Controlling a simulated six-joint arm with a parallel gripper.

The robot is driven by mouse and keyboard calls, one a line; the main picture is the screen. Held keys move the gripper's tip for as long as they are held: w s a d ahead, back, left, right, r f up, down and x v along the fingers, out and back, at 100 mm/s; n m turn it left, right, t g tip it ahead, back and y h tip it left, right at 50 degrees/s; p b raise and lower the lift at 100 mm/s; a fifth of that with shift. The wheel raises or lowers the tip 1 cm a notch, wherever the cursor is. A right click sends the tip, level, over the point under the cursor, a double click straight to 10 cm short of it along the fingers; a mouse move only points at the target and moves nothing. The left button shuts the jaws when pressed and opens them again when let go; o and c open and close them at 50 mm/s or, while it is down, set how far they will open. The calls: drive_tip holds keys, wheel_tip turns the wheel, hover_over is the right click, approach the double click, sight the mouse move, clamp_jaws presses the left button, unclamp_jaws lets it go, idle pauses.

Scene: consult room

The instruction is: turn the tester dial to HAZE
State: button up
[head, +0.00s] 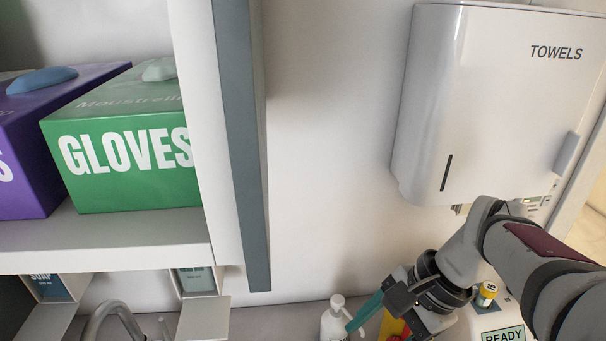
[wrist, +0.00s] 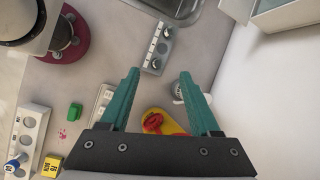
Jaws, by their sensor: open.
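My gripper (head: 352,325) is low in the head view, partly cut off by the bottom edge. In the wrist view its two teal fingers (wrist: 159,73) are apart with nothing between them. A grey panel (wrist: 151,62) with a row of small white parts and round dark knobs lies beyond the fingertips. A yellow piece with a red knob (wrist: 153,122) lies behind the fingertips, partly hidden by my gripper. It also shows as a yellow patch (head: 391,325) in the head view. I read no HAZE mark and cannot tell which knob is the tester dial.
A white pump bottle (head: 334,318) stands close to my fingers. A white unit with a READY sign (head: 503,335) and a yellow-capped vial (head: 487,293) are at right, by my arm. A towel dispenser (head: 490,100) hangs above. A green block (wrist: 75,110) lies left.

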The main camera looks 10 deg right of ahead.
drive_tip(key=w+d+f+m+t+h, duration=0.1)
drive_tip(key=w+d+m+t, duration=0.1)
drive_tip(key=d+m+t, duration=0.5)
drive_tip(key=w+d+m+t+h, duration=0.1)
drive_tip(key=w+d+m+t, duration=0.2)
drive_tip(key=d+m, duration=0.7)
drive_tip(key=s+d+f+m+t+h, duration=0.1)
drive_tip(key=s+d+m+h, duration=0.25)
drive_tip(key=d, duration=0.45)
drive_tip(key=s+d+f+m+t+h, duration=0.1)
drive_tip(key=s+d+m+h, duration=0.25)
drive_tip(key=d, duration=0.45)
drive_tip(key=shift+m, duration=0.4)
drive_tip(key=x, duration=1.4)
drive_tip(key=shift+w+a, duration=0.15)
drive_tip(key=shift+w, duration=0.05)
drive_tip(key=shift+w+f, duration=0.15)
drive_tip(key=shift+w, duration=0.15)
clamp_jaws()
